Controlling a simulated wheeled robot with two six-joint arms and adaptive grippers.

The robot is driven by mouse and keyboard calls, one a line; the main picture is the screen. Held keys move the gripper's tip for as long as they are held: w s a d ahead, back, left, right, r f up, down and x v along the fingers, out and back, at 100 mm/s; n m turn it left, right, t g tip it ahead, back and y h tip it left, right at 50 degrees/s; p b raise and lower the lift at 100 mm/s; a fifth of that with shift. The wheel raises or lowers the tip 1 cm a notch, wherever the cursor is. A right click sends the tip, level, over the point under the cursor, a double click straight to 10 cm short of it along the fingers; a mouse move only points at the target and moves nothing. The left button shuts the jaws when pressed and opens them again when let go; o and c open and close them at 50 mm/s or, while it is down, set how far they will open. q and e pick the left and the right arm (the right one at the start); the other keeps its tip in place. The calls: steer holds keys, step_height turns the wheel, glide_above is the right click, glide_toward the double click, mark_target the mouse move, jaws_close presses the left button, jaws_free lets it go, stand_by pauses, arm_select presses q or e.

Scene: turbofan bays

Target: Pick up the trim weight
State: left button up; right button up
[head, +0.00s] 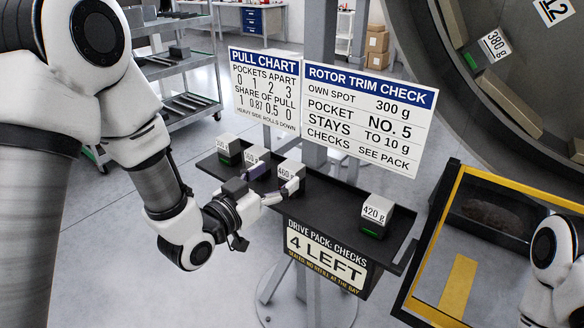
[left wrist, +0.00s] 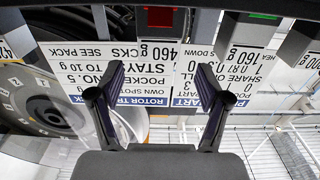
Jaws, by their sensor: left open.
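Several trim weights, pale blocks with dark bases, stand on a dark tray (head: 325,200) in the head view. From left they are one with an unclear label (head: 229,147), one partly hidden (head: 257,156), the 460 g weight (head: 290,173) and, apart to the right, the 420 g weight (head: 376,211). My left gripper (head: 264,187) is open at the tray's front edge, close to the 460 g weight. In the left wrist view, upside down, its fingers (left wrist: 158,100) are apart with nothing between them. There the 460 g weight (left wrist: 160,48) shows a red patch; the 160 g weight (left wrist: 246,58) shows green.
A pull chart (head: 265,92) and a rotor trim check board (head: 367,115) stand behind the tray. A "4 left" sign (head: 326,256) hangs in front. A yellow-edged bin (head: 480,178) and a large round casing with a 380 g weight (head: 494,45) are at right.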

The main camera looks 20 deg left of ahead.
mark_target(292, 165)
arm_select(q)
steer(key=p+x, duration=0.2)
steer(key=x, duration=0.4)
steer(key=shift+d+f, duration=0.1)
steer(key=shift+s, duration=0.25)
steer(key=shift+c, duration=1.4)
jaws_close()
